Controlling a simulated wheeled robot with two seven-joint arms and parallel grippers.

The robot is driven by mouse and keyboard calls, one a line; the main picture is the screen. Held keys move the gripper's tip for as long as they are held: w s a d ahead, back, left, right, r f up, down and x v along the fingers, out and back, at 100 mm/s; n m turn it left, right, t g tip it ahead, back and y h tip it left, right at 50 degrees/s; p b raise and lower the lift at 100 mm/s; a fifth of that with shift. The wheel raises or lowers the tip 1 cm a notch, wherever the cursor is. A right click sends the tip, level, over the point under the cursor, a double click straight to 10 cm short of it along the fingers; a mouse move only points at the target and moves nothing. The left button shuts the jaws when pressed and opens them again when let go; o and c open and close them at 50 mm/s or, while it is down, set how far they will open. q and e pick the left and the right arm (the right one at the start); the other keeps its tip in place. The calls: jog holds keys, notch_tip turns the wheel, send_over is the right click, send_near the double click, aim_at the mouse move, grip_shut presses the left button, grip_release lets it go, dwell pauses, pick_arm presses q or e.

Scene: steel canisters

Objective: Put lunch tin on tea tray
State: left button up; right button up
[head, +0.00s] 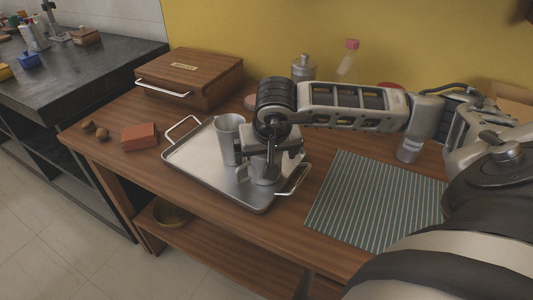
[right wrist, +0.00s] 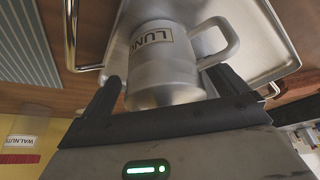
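The lunch tin (head: 265,169) is a grey metal mug-like tin with a side handle. It is over the right part of the tea tray (head: 199,164), under my right gripper (head: 266,156); I cannot tell if its base touches the tray. In the right wrist view the lunch tin (right wrist: 163,75) shows a partly visible "LUNC" label, and its handle points right. The dark fingers of my right gripper (right wrist: 165,85) lie close against both its sides and appear shut on it. My left gripper is not in view.
A second metal cup (head: 229,138) stands on the tray, left of the lunch tin. A wooden box (head: 190,78) stands behind the tray, a red-brown block (head: 140,136) lies left of it, and a striped mat (head: 374,200) lies right. A metal canister (head: 303,68) and a bottle (head: 348,62) stand behind.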

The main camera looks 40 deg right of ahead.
jog(key=shift+r, duration=0.4)
pick_arm(q)
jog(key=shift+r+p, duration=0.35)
jog(key=shift+p, duration=0.55)
pick_arm(e)
jog(key=v, duration=1.1)
jog(key=shift+s+r, duration=0.2)
jog(key=shift+r, duration=0.05)
